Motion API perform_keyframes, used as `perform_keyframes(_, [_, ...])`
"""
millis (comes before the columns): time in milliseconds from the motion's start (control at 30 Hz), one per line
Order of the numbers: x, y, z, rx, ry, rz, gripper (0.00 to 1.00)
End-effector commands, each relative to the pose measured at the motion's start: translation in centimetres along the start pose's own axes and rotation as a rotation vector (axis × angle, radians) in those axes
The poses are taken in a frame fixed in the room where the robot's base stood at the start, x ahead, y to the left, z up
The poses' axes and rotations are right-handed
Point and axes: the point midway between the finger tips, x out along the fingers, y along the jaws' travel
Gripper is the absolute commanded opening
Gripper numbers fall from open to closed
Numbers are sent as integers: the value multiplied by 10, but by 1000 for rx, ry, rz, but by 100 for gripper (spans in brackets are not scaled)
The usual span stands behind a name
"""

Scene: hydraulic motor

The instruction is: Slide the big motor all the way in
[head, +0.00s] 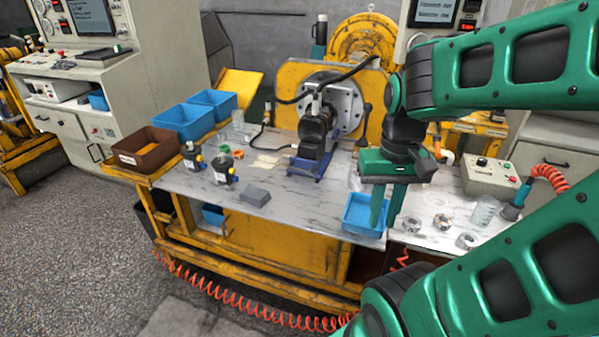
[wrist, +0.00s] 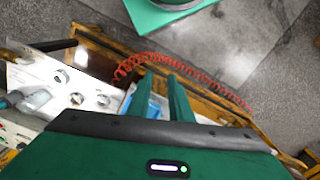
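The big motor (head: 314,132), a dark grey-black unit, sits on a blue stand (head: 308,166) on the table. It stands in front of a round grey flange plate (head: 346,106) on a yellow machine. Whether it touches the plate is hard to tell. My gripper (head: 385,222) points down to the right of the motor, apart from it, by the blue tray near the table's front edge. In the wrist view my gripper (wrist: 161,80) shows two green fingers spread with a gap and nothing between them. The motor is not in the wrist view.
Two small black motors (head: 223,168) stand at the left of the table, near a grey block (head: 255,196). A blue tray (head: 363,214) lies below my gripper. Metal rings (head: 441,222) and a glass beaker (head: 484,211) are at right. A black hose (head: 322,83) arches above the motor.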

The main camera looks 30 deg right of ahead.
Motion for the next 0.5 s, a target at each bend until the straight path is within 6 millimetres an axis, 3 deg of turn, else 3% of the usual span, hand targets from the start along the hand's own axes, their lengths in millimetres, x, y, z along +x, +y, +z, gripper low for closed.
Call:
perform_keyframes(133, [-4, 6, 8, -1, 11, -3, 19])
perform_keyframes(233, [1, 6, -4, -2, 12, 17, 19])
perform_keyframes(500, [35, 10, -77, -19, 38, 165, 19])
